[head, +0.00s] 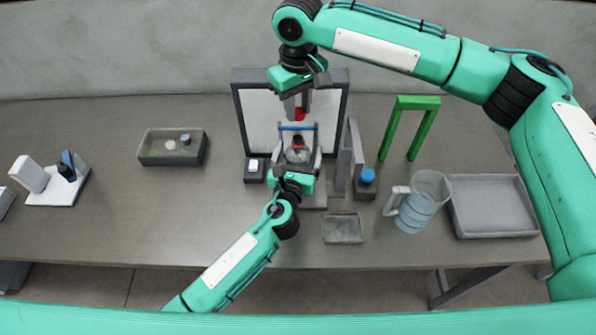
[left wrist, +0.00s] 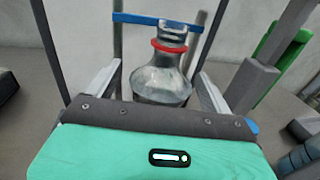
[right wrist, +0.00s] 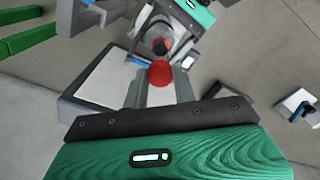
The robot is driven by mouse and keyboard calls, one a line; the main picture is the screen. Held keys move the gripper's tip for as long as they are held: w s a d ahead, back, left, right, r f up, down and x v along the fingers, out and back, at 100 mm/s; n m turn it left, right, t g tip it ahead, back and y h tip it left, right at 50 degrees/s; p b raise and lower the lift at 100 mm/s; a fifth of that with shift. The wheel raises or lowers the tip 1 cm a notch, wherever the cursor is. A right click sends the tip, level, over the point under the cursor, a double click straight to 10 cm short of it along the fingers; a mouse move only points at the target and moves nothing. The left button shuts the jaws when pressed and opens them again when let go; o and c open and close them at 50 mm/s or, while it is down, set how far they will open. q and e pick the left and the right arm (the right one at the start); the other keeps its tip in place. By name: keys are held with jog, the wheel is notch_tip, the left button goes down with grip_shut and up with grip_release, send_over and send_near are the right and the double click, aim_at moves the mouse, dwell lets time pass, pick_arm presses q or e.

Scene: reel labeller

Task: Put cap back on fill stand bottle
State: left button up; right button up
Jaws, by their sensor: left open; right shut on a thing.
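The clear bottle (head: 298,155) stands upright in the fill stand, whose blue bar (head: 297,128) crosses behind its neck. In the left wrist view the bottle (left wrist: 162,80) has a red ring around its neck and an uncapped top. My left gripper (head: 298,140) is open, its fingers on either side of the bottle, with gaps visible. My right gripper (head: 298,106) is shut on the red cap (head: 299,114) and holds it above the bottle, apart from it. The cap (right wrist: 160,74) also shows between the fingers in the right wrist view.
A dark-framed white panel (head: 252,103) stands behind. Right of the stand are grey uprights (head: 345,160), a blue-capped holder (head: 367,178), a green arch (head: 418,103), a jug (head: 430,190) and a grey tray (head: 492,231). A dark tray (head: 150,160) lies left, with clear table around it.

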pick_arm(q)
jog(key=shift+w, duration=0.1)
jog(key=c, duration=1.4)
jog(key=shift+c, duration=0.2)
pick_arm(e)
send_over(298, 139)
jog(key=shift+f, duration=2.5)
jog(key=shift+f, duration=0.15)
jog(key=shift+f, duration=0.75)
jog(key=shift+f, duration=0.6)
